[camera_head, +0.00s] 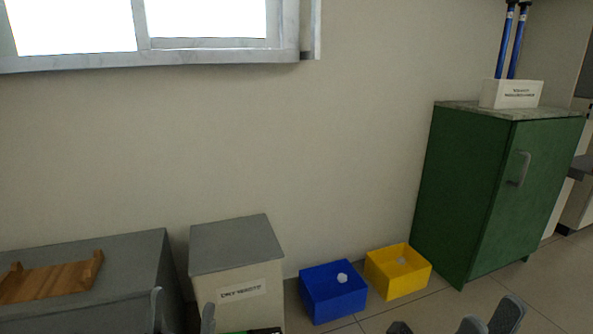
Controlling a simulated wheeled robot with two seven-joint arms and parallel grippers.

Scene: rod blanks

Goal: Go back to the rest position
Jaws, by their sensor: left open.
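My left gripper (182,314) shows only its two grey fingertips at the bottom edge, in front of the grey-topped box. The fingertips stand apart with nothing seen between them. My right gripper (490,318) shows only grey finger parts at the bottom edge, right of the yellow bin; whether they are apart at the tips is unclear. The rest of both grippers is cut off by the frame. Two blue rods (510,45) stand upright in a white labelled holder (518,94) on the green cabinet, away from both grippers.
A blue bin (335,303) and a yellow bin (399,284) stand on the floor, each with a small whitish item inside. A grey-topped labelled box (235,243) and a grey table (130,250) with a wooden rack (50,281) are left. The green cabinet (463,190) is right.

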